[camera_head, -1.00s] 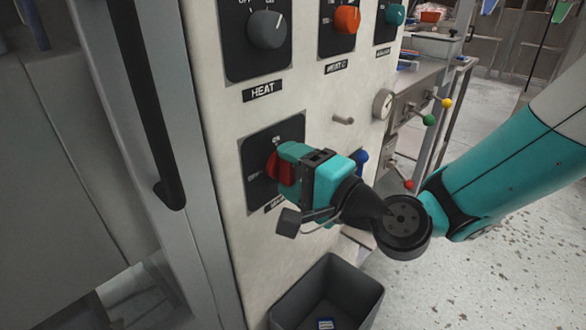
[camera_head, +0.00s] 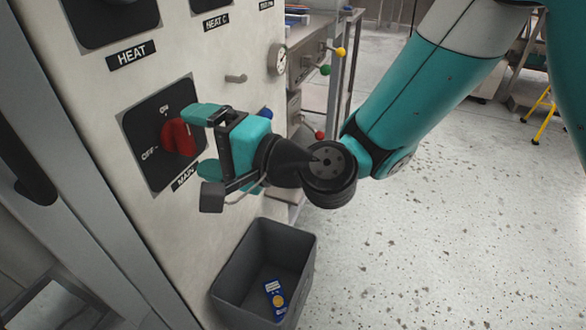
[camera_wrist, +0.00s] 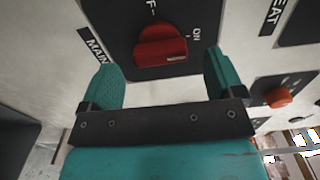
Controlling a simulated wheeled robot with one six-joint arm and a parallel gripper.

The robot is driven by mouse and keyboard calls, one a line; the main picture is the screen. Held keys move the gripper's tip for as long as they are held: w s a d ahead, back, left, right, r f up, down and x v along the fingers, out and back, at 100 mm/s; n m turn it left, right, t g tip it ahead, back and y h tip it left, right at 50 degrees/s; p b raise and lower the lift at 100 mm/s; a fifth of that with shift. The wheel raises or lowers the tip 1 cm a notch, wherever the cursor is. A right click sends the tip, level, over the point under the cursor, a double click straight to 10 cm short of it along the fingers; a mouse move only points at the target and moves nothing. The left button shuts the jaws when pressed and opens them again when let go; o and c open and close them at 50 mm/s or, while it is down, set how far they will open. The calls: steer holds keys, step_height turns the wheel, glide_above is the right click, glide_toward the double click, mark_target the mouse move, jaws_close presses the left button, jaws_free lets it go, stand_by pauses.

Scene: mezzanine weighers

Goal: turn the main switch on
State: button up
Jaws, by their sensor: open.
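The main switch is a red knob (camera_head: 178,136) on a black plate (camera_head: 140,122), with OFF at its left and ON above it.
The HEAT switch plate (camera_head: 112,18) is above. A peg (camera_head: 236,78) and a gauge (camera_head: 279,59) are on the panel's right. A grey bin (camera_head: 270,240) stands below my gripper with a blue packet (camera_head: 274,298) in it.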

steer(key=b+v, duration=1.3)
steer(key=v, duration=0.1)
steer(key=shift+s+d+b, duration=0.2)
steer(key=shift+d+b, duration=0.1)
steer(key=shift+b, duration=0.05)
steer(key=shift+f, duration=0.15)
steer(key=s+d+f+n+g+h, duration=0.75)
steer(key=d+f+n+h, duration=0.4)
steer(key=d+f, duration=0.2)
step_height(320, 180, up, 28)
steer(key=p, duration=2.8)
steer(key=shift+s+f+t+h, duration=0.2)
steer(key=shift+s+t+h, duration=0.15)
steer(key=shift+s+h, duration=0.15)
